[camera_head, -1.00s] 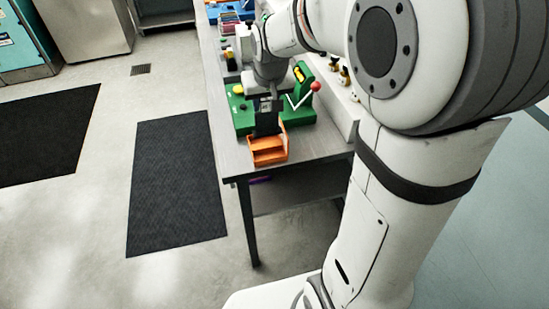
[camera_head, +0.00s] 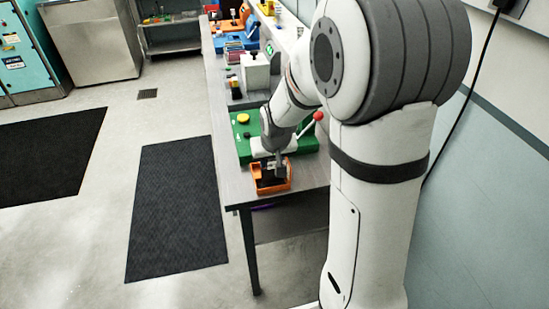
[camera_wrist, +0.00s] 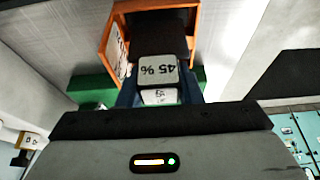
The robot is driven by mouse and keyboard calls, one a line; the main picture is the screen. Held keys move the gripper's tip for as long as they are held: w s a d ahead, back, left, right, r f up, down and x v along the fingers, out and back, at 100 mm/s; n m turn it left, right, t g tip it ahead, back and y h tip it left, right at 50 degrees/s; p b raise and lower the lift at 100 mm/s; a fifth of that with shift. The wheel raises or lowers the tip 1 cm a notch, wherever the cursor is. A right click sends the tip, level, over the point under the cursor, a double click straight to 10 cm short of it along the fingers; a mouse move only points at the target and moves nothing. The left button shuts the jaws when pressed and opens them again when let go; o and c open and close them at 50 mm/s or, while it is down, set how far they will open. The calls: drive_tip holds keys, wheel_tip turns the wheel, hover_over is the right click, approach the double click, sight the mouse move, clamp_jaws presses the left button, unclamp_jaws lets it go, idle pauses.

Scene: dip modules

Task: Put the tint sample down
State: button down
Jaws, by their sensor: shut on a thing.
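The tint sample (camera_wrist: 157,70) is a small dark piece with a grey face marked "45 %". It shows in the wrist view between the blue fingers of my gripper (camera_wrist: 158,90), which is shut on it. In the head view my gripper (camera_head: 274,168) points down at the orange open-topped bin (camera_head: 272,189) on the near end of the bench. The bin (camera_wrist: 196,30) also shows in the wrist view, with a white label on one wall and a dark inside. I cannot tell whether the sample touches the bin's floor.
The green station (camera_head: 243,142) with a yellow button and a red-knobbed lever (camera_head: 318,117) stands just behind the bin. A white device (camera_head: 255,70) and other equipment line the bench (camera_head: 234,185) farther back. Dark mats (camera_head: 178,205) lie on the open floor at left.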

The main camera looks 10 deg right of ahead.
drive_tip(key=shift+f, duration=0.1)
drive_tip(key=c, duration=1)
unclamp_jaws()
drive_tip(key=v, duration=1.1)
drive_tip(key=shift+g, duration=0.7)
drive_tip(key=s, duration=1.2)
drive_tip(key=s+d+r, duration=0.1)
drive_tip(key=s, duration=0.5)
drive_tip(key=shift+s, duration=0.15)
